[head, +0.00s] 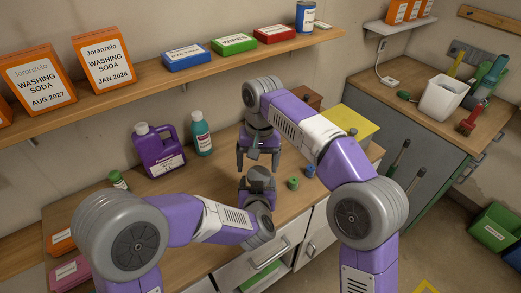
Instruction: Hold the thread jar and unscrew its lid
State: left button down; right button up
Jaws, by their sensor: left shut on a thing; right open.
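My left gripper (257,172) reaches in from the left over the counter, its dark wrist toward me. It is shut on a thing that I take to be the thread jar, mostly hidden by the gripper. A small grey-green bit (254,154) shows just beyond it; I cannot tell whether this is the jar or its lid. My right gripper (257,163) comes down from above, just behind the left one. Its two dark fingers are apart, one on each side of that bit. I cannot tell whether they touch anything.
A purple jug (159,152) and a teal bottle (201,136) stand left of the grippers. A green spool-like piece (293,183) and a blue one (309,171) lie close on the right. A wooden shelf (190,82) with boxes runs above. A yellow panel (350,125) is farther right.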

aim_at(259, 174)
jog(key=m, duration=0.7)
jog(key=shift+w+y, duration=0.15)
jog(key=shift+y, duration=0.15)
jog(key=m, duration=0.4)
jog(key=shift+w+r+g, duration=0.1)
jog(key=shift+r+g, duration=0.15)
jog(key=shift+g, duration=0.05)
jog(key=m, duration=0.4)
jog(key=shift+w+d+r, duration=0.1)
jog(key=shift+w+d, duration=0.05)
jog(key=shift+d, duration=0.05)
jog(key=m, duration=0.3)
jog(key=r+m, duration=0.1)
jog(key=m, duration=0.2)
jog(key=shift+w+d+m, duration=0.2)
jog(key=shift+m, duration=0.2)
jog(key=m, duration=0.2)
jog(key=r+m, duration=0.1)
jog(key=shift+m, duration=0.4)
jog(key=m, duration=0.1)
jog(key=r+m, duration=0.1)
jog(key=m, duration=0.1)
jog(key=shift+m, duration=0.3)
jog(key=shift+t, duration=0.4)
jog(key=shift+a+f, duration=0.15)
jog(key=shift+f, duration=3.8)
jog(key=shift+c, duration=0.3)
